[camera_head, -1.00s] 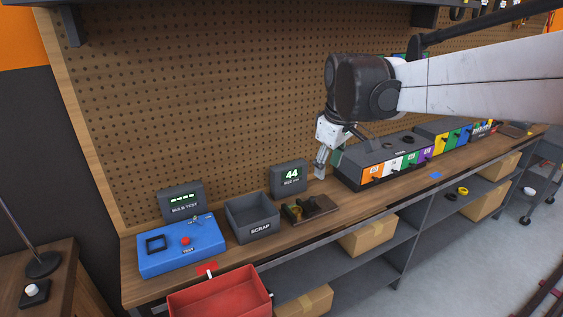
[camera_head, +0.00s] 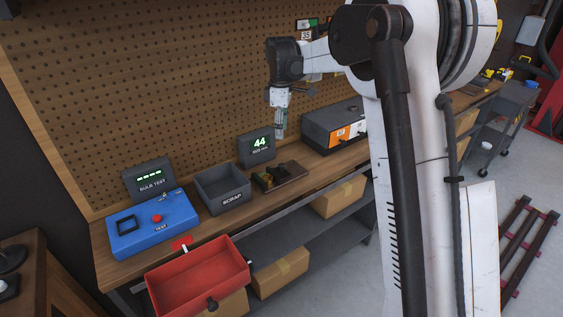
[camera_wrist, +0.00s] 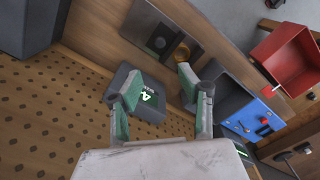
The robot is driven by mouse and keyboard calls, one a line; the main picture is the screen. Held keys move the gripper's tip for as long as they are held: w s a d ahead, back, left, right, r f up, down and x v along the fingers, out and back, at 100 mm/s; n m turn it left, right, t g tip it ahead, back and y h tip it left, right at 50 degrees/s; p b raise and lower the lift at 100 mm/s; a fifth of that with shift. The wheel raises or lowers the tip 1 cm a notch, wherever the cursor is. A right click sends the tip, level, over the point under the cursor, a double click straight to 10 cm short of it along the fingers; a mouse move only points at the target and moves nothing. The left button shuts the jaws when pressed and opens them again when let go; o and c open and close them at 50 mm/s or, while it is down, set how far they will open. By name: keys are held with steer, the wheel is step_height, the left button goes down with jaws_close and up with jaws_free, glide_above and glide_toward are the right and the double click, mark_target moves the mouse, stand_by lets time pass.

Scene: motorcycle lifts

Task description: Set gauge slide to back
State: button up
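The gauge (camera_head: 279,176) is a dark, low block with a brassy part on its left side, on the bench. Its display (camera_head: 257,147) reads 44 and stands just behind it. In the wrist view the gauge (camera_wrist: 160,42) lies beyond my fingertips, with a round brassy part on it; the display (camera_wrist: 150,98) shows partly between my fingers. I cannot tell the slide's exact position. My gripper (camera_head: 280,137) hangs above the bench, behind and above the gauge, apart from it. In the wrist view my gripper (camera_wrist: 160,76) has its two green-padded fingers spread, with nothing between them.
A grey scrap bin (camera_head: 222,188) stands left of the gauge, then a blue bulb tester (camera_head: 152,224). A red bin (camera_head: 198,276) sits in front of the bench. A colour-fronted drawer box (camera_head: 333,125) stands to the right. The pegboard (camera_head: 150,80) rises close behind.

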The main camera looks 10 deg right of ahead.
mark_target(281, 164)
step_height(281, 164, down, 14)
steer(key=shift+r, duration=0.25)
stand_by(0.3)
jaws_close()
